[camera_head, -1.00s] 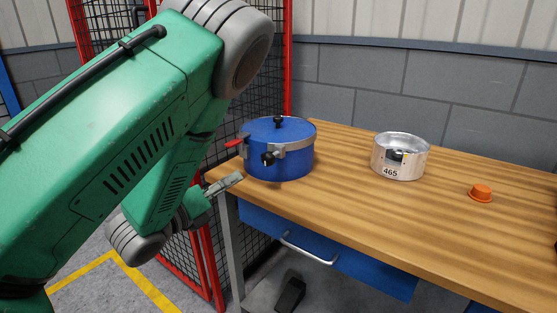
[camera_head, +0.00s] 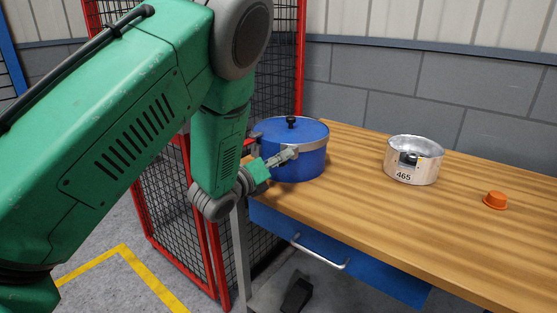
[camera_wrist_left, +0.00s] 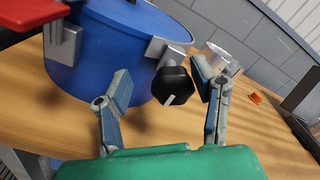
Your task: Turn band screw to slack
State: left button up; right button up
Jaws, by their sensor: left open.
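A blue drum (camera_head: 309,163) with a metal band and a lid with a black knob (camera_head: 291,121) stands at the left end of the workbench. In the left wrist view, the black band screw (camera_wrist_left: 173,85) with a white mark sits on a metal bracket at the drum's side. In the head view the gripper hides the screw.
The wooden workbench (camera_head: 420,222) has a metal ring marked 465 (camera_head: 413,160) and an orange cap (camera_head: 495,200) to the right of the drum. A blue drawer (camera_head: 370,270) is below. A red-framed mesh fence (camera_head: 160,195) stands at left. The bench front is clear.

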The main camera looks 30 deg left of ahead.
pick_arm(q)
jog(key=shift+d+r, duration=0.2)
jog(key=shift+d, duration=0.4)
jog(key=shift+c, duration=0.8)
jog(key=shift+d, duration=0.15)
jog(key=c, duration=0.6)
jog(key=shift+w, duration=0.15)
grip_shut()
jog(key=shift+a, duration=0.35)
pick_arm(e)
jog(key=shift+d+f, duration=0.1)
jog(key=shift+d, duration=0.15)
